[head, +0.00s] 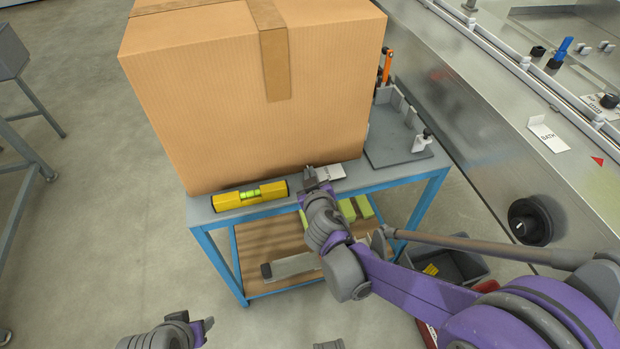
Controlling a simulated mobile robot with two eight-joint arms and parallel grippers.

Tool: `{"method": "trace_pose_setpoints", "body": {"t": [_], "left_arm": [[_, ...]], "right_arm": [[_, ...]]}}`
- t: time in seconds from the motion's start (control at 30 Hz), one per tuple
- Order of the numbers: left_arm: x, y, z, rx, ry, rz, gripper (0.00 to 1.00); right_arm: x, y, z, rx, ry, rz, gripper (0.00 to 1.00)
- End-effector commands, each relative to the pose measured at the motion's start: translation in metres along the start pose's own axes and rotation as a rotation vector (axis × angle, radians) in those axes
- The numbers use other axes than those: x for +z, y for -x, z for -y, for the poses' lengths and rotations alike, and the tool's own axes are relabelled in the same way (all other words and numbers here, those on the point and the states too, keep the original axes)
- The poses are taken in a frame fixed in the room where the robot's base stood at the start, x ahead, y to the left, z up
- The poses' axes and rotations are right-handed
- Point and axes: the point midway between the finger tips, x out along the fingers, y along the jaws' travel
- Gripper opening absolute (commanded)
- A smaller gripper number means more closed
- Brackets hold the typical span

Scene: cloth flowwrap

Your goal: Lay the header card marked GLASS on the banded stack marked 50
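My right gripper (315,176) is over the front edge of the blue-framed cart, in front of the cardboard box. A small white card (331,172) with dark lettering lies or is held right beside its fingertips. The lettering is too small to read, and I cannot tell whether the fingers grip the card. Another white card (548,135), folded, is on the steel counter at the right; its print looks like BATH. I cannot make out a banded stack marked 50. My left gripper (207,328) is low at the bottom left, apart from everything, its fingers barely showing.
A large cardboard box (230,100) covers most of the cart top (400,178). A yellow spirit level (249,195) lies at the cart's front edge. A grey fixture (392,140) stands right of the box. The steel counter (455,100) runs along the right. Open floor lies left.

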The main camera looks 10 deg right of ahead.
Motion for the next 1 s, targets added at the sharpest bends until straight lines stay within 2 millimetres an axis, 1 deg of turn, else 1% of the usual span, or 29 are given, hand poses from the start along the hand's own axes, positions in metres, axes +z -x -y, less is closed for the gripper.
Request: {"method": "trace_pose_setpoints", "body": {"t": [0.03, 0.07, 0.3, 0.4, 0.47, 0.5, 0.6, 0.8, 0.9, 1.0], "left_arm": [[0.002, -0.006, 0.0, 0.0, 0.0, 0.002, 0.5], [0.002, -0.006, 0.0, 0.0, 0.0, 0.002, 0.5], [0.002, -0.005, 0.0, 0.0, 0.0, 0.002, 0.5], [0.002, -0.006, 0.0, 0.0, 0.0, 0.002, 0.5], [0.002, -0.006, 0.0, 0.0, 0.0, 0.002, 0.5], [0.002, -0.006, 0.0, 0.0, 0.0, 0.002, 0.5], [0.002, -0.006, 0.0, 0.0, 0.0, 0.002, 0.5], [0.002, -0.006, 0.0, 0.0, 0.0, 0.002, 0.5], [0.001, -0.004, 0.0, 0.0, 0.0, 0.001, 0.5], [0.0, 0.0, 0.0, 0.0, 0.0, 0.0, 0.5]], "right_arm": [[0.009, -0.004, 0.003, 0.0, 0.0, 0.001, 0.0], [0.01, -0.004, 0.004, 0.0, 0.0, 0.001, 0.0], [0.009, -0.003, 0.003, 0.0, 0.0, 0.0, 0.0], [0.011, -0.004, 0.004, 0.0, 0.0, 0.0, 0.0], [0.011, -0.004, 0.004, 0.0, 0.0, 0.0, 0.11], [0.011, -0.004, 0.004, 0.0, 0.0, 0.0, 0.18], [0.011, -0.004, 0.004, 0.0, 0.0, 0.0, 0.33], [0.011, -0.004, 0.004, 0.0, 0.0, 0.0, 0.33], [0.007, -0.002, 0.003, 0.0, 0.0, 0.0, 0.33], [0.007, 0.01, 0.003, -0.001, 0.001, -0.001, 0.33]]}}
